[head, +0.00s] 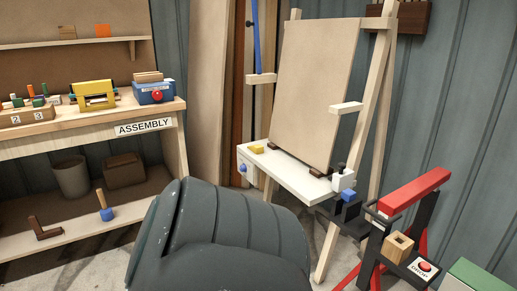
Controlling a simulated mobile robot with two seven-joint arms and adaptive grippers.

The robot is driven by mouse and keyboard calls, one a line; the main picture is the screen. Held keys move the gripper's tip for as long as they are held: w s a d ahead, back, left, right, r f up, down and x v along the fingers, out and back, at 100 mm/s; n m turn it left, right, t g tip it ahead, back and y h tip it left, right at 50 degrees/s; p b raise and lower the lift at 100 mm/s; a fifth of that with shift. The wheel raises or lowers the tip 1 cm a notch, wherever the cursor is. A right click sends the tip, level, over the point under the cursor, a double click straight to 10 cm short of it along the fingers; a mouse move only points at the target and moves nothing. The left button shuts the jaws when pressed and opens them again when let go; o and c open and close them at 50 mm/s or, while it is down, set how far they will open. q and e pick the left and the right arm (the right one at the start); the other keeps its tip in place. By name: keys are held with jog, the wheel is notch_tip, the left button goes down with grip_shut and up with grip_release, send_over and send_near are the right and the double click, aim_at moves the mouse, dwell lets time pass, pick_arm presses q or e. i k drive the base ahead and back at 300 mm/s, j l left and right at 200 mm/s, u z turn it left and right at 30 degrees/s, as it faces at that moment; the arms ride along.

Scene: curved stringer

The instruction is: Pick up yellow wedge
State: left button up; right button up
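A small yellow block (257,149), which looks like the yellow wedge, lies on the left end of the white shelf (285,172) of the easel. It is too small to make out its exact shape. Nothing touches it from above. A larger yellow frame-like object (93,94) stands on the assembly bench at the left. Neither of my grippers shows in the head view, so I cannot see their fingers. A large dark grey rounded link of mine fills the bottom middle and hides the floor there.
A tan board (318,85) stands on the easel behind the shelf. A black stand with a red bar (414,190) is at the right. The assembly bench (60,137) holds several small parts.

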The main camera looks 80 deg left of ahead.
aim_at(257, 150)
jog(key=u, duration=2.6)
jog(key=j+z, duration=0.15)
jog(key=z, duration=0.2)
jog(key=j+z, duration=0.2)
jog(key=z, duration=0.15)
jog(key=j+z, duration=0.4)
jog(key=j, duration=0.75)
